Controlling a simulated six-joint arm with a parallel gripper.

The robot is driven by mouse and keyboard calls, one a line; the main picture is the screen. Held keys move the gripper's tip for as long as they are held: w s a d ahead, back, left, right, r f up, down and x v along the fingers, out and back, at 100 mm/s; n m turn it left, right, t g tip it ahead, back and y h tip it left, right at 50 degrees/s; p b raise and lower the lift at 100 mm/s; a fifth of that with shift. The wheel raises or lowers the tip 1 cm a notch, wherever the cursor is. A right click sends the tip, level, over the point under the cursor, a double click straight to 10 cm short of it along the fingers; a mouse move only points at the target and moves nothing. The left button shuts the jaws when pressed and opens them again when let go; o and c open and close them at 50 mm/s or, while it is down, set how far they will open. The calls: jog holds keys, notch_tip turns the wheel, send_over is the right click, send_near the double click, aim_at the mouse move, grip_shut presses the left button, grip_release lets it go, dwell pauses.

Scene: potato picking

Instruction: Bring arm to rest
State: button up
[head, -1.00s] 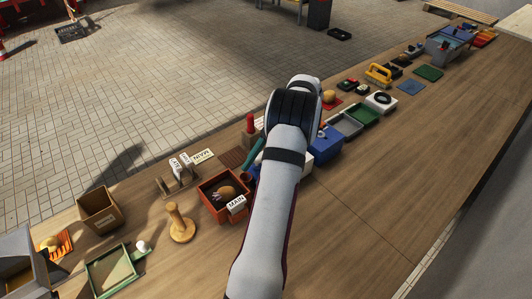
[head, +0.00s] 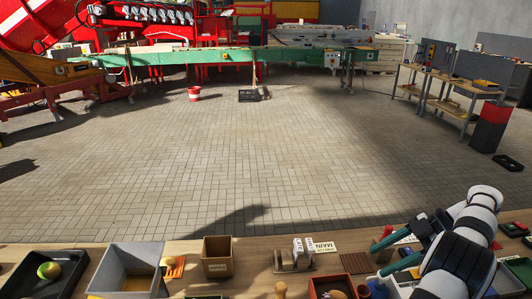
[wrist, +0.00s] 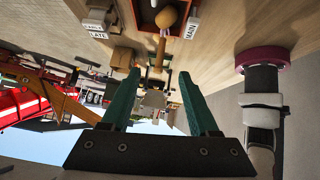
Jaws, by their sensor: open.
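My gripper (head: 378,260) is at the lower right of the head view, above the far part of the workbench (head: 190,246). Its two teal fingers are spread apart and point left. In the wrist view my gripper (wrist: 160,72) shows an empty gap between its fingers. A reddish-brown box (head: 318,281) with a potato (head: 337,293) in it lies to the left of and below the fingers, partly cut off by the frame. The wrist view, which looks upside down, shows the box (wrist: 148,25) and potato (wrist: 166,17) beyond the fingertips. No object is held.
A card rack (head: 294,262), a brown box (head: 217,257), a grey bin (head: 112,262) and a black tray (head: 22,284) with a green-yellow round item stand along the bench. A wooden post (head: 281,290) is left of the reddish-brown box. Paved floor (head: 200,180) beyond is open.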

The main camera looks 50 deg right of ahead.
jog(key=w+r+m+t+h, duration=0.1)
jog(key=w+r+t+h, duration=0.15)
jog(key=w+r, duration=0.55)
jog(key=w+r+m+t+h, duration=0.1)
jog(key=w+r+t+h, duration=0.2)
jog(key=w, duration=1)
jog(key=w+r+m+t+h, duration=0.1)
jog(key=w+r+t, duration=0.1)
jog(key=w+r, duration=0.7)
jog(key=w+a+r+m+h, duration=0.5)
jog(key=w+a+m+h, duration=0.1)
jog(key=w+a+m, duration=0.15)
jog(key=s+a+f+m+g+y, duration=0.1)
jog(key=s+a+f+m+g, duration=0.1)
jog(key=s+a+f+g, duration=0.45)
jog(key=s+a+f+m+g+y, duration=0.1)
jog(key=s+a+f+m+g, duration=0.15)
jog(key=a+f, duration=0.7)
jog(key=s+a+f+g+y, duration=0.3)
jog(key=s+a, duration=0.7)
jog(key=a, duration=0.1)
jog(key=s+a+f+g+y, duration=0.3)
jog(key=s+a, duration=0.8)
jog(key=a, duration=0.1)
jog(key=shift+f+y, duration=0.35)
jog(key=shift+f, duration=0.05)
jog(key=shift+a, duration=0.1)
